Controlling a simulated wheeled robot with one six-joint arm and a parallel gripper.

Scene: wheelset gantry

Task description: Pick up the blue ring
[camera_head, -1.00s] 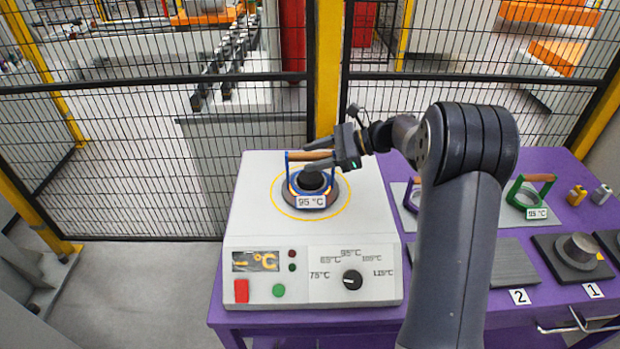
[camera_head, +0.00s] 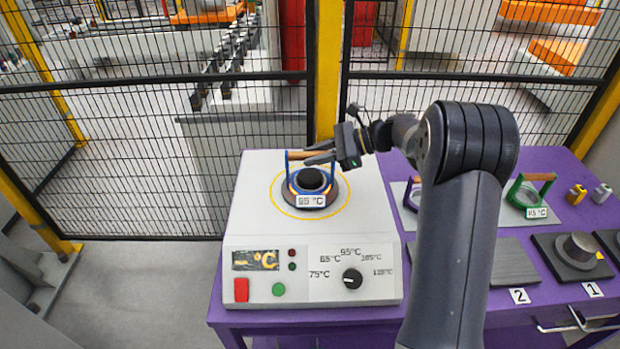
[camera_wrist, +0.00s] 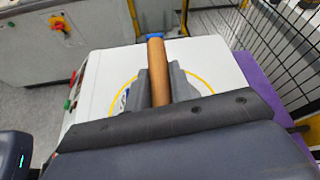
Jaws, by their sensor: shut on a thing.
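The blue ring (camera_head: 293,187) sits around the dark core on top of the white heater, with a 95 °C label on its front. Its wooden handle (camera_head: 299,155) is held up by blue posts above the ring. My gripper (camera_head: 320,153) reaches in from the right at the handle. In the wrist view the handle (camera_wrist: 157,70) runs between the two grey fingers of my gripper (camera_wrist: 159,88), which are shut on it. Most of the ring is hidden below my gripper in the wrist view.
The white heater (camera_head: 240,215) has a dial and buttons on its front and stands on a purple table (camera_head: 445,300). A green-handled ring (camera_head: 523,192) lies on a plate to the right. A mesh fence with a yellow post (camera_head: 328,70) stands close behind.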

